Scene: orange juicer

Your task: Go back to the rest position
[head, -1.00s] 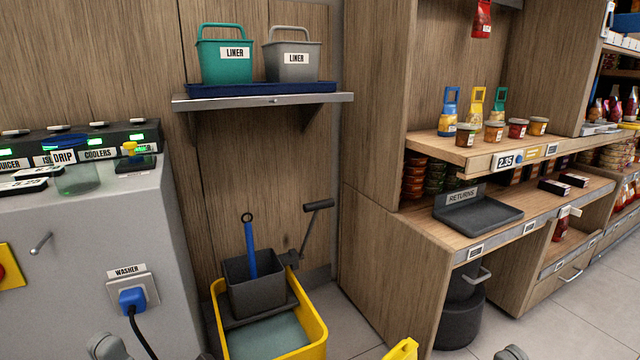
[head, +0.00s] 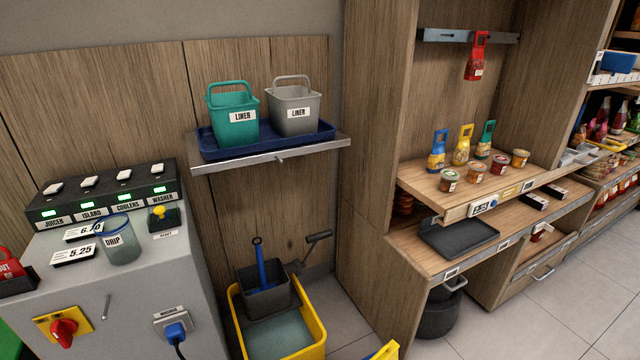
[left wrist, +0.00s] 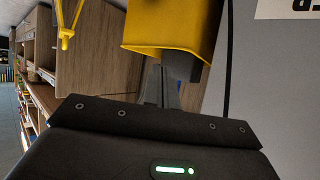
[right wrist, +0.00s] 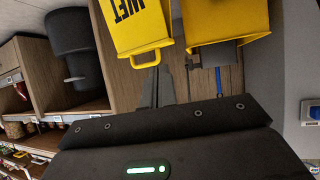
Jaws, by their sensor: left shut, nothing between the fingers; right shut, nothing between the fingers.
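My left gripper (left wrist: 162,85) shows in the left wrist view as two dark fingers close together, shut and empty. Beyond its tips is a yellow bucket edge (left wrist: 170,32). My right gripper (right wrist: 157,88) shows in the right wrist view, also shut and empty, pointing toward a yellow wet-floor sign (right wrist: 138,25) and the yellow mop bucket (right wrist: 222,18). I cannot tell any contact with these. Neither gripper shows in the head view.
The yellow mop bucket (head: 318,325) stands on the floor below a wall shelf (head: 270,155) with green and grey liner buckets. A grey switch cabinet (head: 130,290) is at left. Wooden shelving (head: 380,240) with jars is at right. Open floor (head: 500,315) lies at lower right.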

